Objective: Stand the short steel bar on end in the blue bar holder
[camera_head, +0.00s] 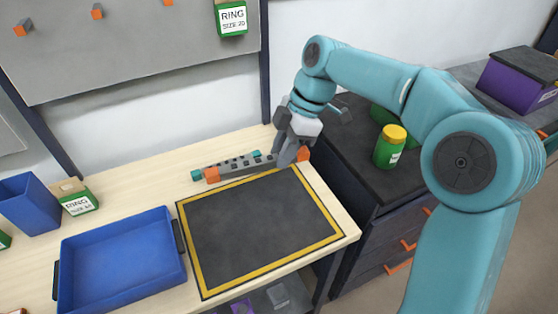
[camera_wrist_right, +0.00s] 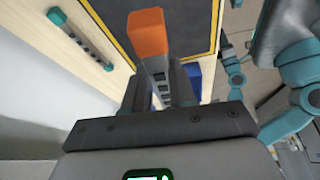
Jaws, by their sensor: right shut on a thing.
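My right gripper (camera_head: 292,156) is shut on a grey bar with orange ends (camera_wrist_right: 147,40), at the back edge of the mat. In the right wrist view the bar passes between the fingers, its orange end pointing up the picture. A grey slotted bar with teal ends (camera_head: 232,164) lies on the bench beside it; it also shows in the right wrist view (camera_wrist_right: 80,38). The teal-ended bar looks shorter. A deep blue open box (camera_head: 27,208) stands at the far left; I cannot tell if it is the bar holder. My left gripper is not in view.
A black mat with a yellow border (camera_head: 262,225) lies empty on the wooden bench. A blue tray (camera_head: 120,262) sits left of it, empty. A green ring box (camera_head: 78,203) stands behind the tray. A green jar (camera_head: 390,147) is on the dark cabinet at right.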

